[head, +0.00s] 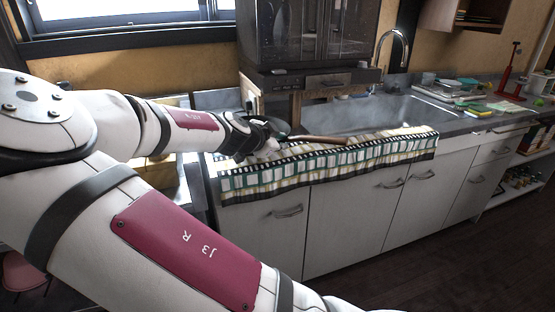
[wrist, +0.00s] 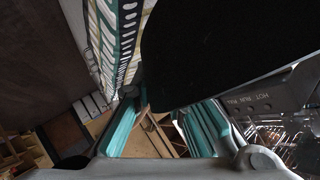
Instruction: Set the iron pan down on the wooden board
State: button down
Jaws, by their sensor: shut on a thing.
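My gripper (head: 268,138) is at the left end of the counter, small and dark in the head view. In the wrist view, the teal-padded fingers (wrist: 165,122) stand apart, and the black iron pan (wrist: 235,45) fills the upper right, its lower edge reaching between them. My gripper is shut on the pan; the exact grip point is hard to make out. In the head view the pan is mostly hidden by my gripper. A slim brown wooden piece (head: 320,140) lies just right of my gripper, behind the towel; I cannot tell whether it is the wooden board.
A patterned towel (head: 330,165) hangs over the counter's front edge, and shows at the wrist view's upper left. The sink (head: 385,113) and faucet (head: 393,45) are behind and to the right. A dark cabinet (head: 310,35) stands at the back. Books and sponges (head: 465,95) lie at the right.

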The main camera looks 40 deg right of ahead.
notch_tip(320, 180, down, 5)
jog(key=shift+b, duration=0.65)
jog(key=c, duration=1.6)
grip_release()
